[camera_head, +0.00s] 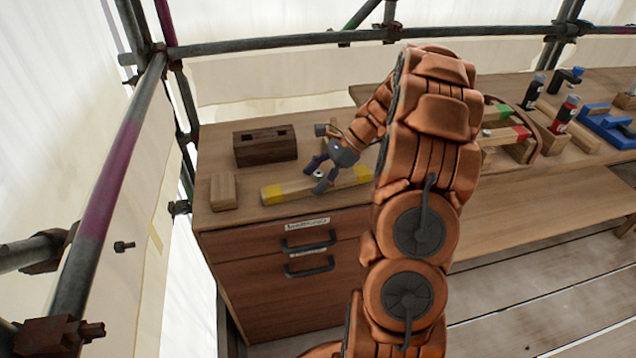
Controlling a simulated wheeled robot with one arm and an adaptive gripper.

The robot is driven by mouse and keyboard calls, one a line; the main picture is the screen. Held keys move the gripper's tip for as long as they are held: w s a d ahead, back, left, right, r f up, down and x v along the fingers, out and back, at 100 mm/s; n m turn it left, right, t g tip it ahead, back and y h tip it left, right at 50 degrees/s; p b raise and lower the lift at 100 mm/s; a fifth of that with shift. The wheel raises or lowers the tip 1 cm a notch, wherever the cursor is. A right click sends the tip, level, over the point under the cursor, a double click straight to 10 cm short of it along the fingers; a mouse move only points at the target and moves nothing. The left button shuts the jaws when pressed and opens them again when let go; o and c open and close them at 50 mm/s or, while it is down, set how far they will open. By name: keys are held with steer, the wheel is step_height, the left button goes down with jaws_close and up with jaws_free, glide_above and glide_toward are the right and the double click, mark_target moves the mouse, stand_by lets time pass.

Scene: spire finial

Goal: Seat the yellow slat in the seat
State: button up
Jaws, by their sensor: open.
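The yellow slat (297,190) is a pale wooden bar with yellow bands near its ends. It lies flat along the front of the workbench. My gripper (317,175) is open at the slat's middle, with a small white-topped part showing between the fingers. Whether the fingers touch the slat is hard to tell. A dark wooden block (265,152) with two openings in its top stands behind the slat, to the left; it may be the seat, but I cannot be sure. My arm hides the slat's right end.
A small pale wooden block (223,191) stands left of the slat. A curved wooden holder with green- and red-marked slats (507,134) is right of my arm. Bottles and a blue tool (606,124) stand farther right. Scaffold poles (117,172) frame the left side.

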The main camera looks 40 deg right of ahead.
steer(key=shift+w+a+f, duration=0.2)
steer(key=shift+a+f, duration=0.2)
steer(key=shift+f, duration=0.05)
jaws_close()
stand_by(0.3)
